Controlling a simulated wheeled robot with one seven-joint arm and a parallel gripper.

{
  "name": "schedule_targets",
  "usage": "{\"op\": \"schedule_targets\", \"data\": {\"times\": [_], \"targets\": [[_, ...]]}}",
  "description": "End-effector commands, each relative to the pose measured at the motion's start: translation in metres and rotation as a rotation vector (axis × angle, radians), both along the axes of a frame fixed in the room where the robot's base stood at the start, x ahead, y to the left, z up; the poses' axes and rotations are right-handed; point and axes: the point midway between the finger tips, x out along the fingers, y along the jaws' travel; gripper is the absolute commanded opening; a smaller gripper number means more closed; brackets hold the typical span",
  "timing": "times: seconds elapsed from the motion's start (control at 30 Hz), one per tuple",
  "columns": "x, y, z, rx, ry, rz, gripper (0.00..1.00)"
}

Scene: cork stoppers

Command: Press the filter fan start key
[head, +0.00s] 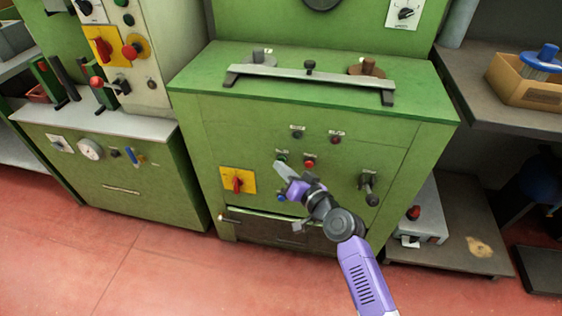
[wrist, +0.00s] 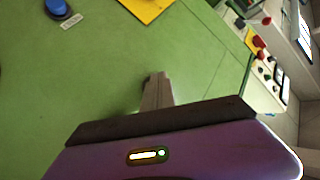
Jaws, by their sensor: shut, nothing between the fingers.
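A green cabinet front (head: 333,130) carries several small keys with labels too small to read, so I cannot tell which is the filter fan start key. A green key (head: 282,156) sits right by the fingertips of my gripper (head: 280,165), left of a red key (head: 309,162). A blue key (head: 281,198) sits lower; a blue key also shows at the top left of the wrist view (wrist: 57,8). My gripper is shut and empty, its fingers (wrist: 157,88) pointing at the panel. Whether the tips touch it, I cannot tell. The green key is not visible in the wrist view.
A red rotary switch on a yellow plate (head: 238,181) is left of my gripper, and a dark lever handle (head: 370,188) is to the right. Two dark indicators or keys (head: 297,132) sit higher. A metal bar (head: 310,76) lies across the cabinet top.

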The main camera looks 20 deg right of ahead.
Motion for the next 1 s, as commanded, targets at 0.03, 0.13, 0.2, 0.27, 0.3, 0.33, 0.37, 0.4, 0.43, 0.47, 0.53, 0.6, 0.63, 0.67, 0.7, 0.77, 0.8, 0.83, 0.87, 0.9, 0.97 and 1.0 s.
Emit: {"op": "schedule_targets", "data": {"times": [0.03, 0.13, 0.2, 0.27, 0.3, 0.33, 0.37, 0.4, 0.43, 0.47, 0.53, 0.6, 0.63, 0.67, 0.7, 0.77, 0.8, 0.83, 0.87, 0.9, 0.97, 1.0], "targets": [[0.001, -0.001, 0.000, 0.000, 0.000, 0.000, 0.00], [0.001, -0.001, 0.000, 0.000, 0.000, 0.000, 0.00], [0.002, -0.002, 0.000, 0.000, 0.000, 0.000, 0.00], [0.003, -0.002, 0.000, 0.000, 0.000, 0.000, 0.00], [0.002, -0.002, 0.000, 0.000, 0.000, 0.000, 0.00], [0.002, -0.002, 0.000, 0.000, 0.000, 0.000, 0.00], [0.002, -0.002, 0.000, 0.000, 0.000, 0.000, 0.00], [0.002, -0.002, 0.000, 0.000, 0.000, 0.000, 0.00], [0.002, -0.002, 0.000, 0.000, -0.001, -0.001, 0.00], [0.002, -0.002, 0.000, 0.000, -0.001, -0.001, 0.00], [0.002, -0.002, 0.000, 0.000, -0.001, -0.001, 0.00], [0.002, -0.001, 0.000, 0.000, -0.001, -0.001, 0.00], [0.001, -0.001, 0.000, 0.000, 0.000, 0.000, 0.00], [0.000, 0.000, 0.000, 0.000, 0.000, 0.000, 0.00], [-0.001, 0.001, 0.001, 0.000, 0.000, 0.000, 0.00], [-0.003, 0.002, 0.001, 0.000, 0.000, 0.000, 0.00], [-0.005, 0.004, 0.001, 0.000, -0.001, -0.001, 0.00], [-0.006, 0.005, 0.001, 0.001, -0.001, -0.001, 0.00], [-0.008, 0.006, 0.001, 0.001, 0.000, 0.000, 0.00], [-0.009, 0.007, 0.001, 0.001, 0.000, 0.000, 0.00], [-0.011, 0.008, 0.001, 0.000, -0.001, -0.001, 0.00], [-0.011, 0.008, 0.001, 0.000, -0.001, -0.001, 0.00]]}}
